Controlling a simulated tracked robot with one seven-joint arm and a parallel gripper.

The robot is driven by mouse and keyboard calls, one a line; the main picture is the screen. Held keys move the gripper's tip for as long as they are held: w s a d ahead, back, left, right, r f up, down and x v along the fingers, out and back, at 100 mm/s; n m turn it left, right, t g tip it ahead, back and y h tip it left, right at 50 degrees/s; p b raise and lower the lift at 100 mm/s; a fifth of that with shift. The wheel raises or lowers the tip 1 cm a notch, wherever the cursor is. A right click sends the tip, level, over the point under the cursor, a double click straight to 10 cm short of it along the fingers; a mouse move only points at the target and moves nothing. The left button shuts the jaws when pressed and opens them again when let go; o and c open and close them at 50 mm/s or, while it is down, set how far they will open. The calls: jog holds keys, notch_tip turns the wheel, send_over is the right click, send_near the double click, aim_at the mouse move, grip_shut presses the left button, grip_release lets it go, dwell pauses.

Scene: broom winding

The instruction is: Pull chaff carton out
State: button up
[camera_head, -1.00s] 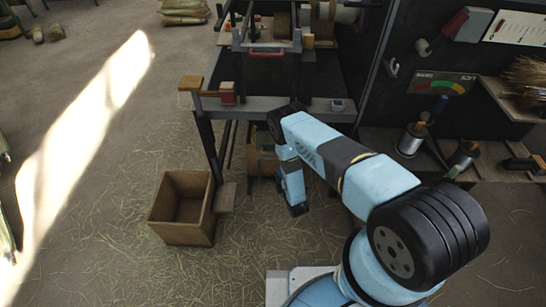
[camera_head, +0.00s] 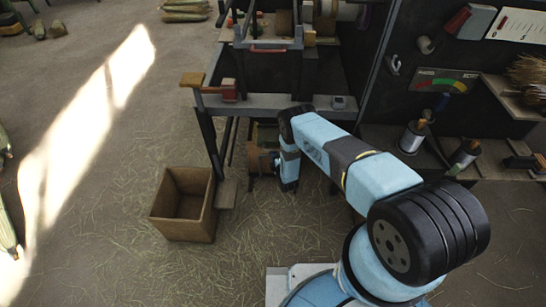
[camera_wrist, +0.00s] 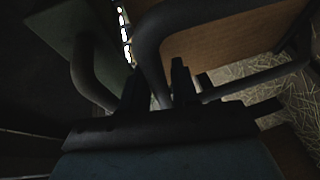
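A brown box-like thing (camera_head: 260,160), which may be the chaff carton, sits in shadow under the bench; my arm hides part of it. In the wrist view a brown panel (camera_wrist: 235,45) stands close ahead, with dark bent tubes (camera_wrist: 150,40) in front of it. I cannot tell whether the panel is the carton. My gripper (camera_wrist: 157,82) shows two dark fingers standing apart, with a tube close by them; no grip on it is visible. In the head view my wrist hangs down at the bench's front, and the fingers cannot be made out.
An open, empty wooden box (camera_head: 183,208) stands on the straw-strewn floor, left of the bench leg. The bench (camera_head: 275,102) has a metal frame above my wrist. Shelves with spools (camera_head: 412,138) are on the right.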

grip_shut()
jog(key=shift+s, duration=0.1)
dwell(0.5)
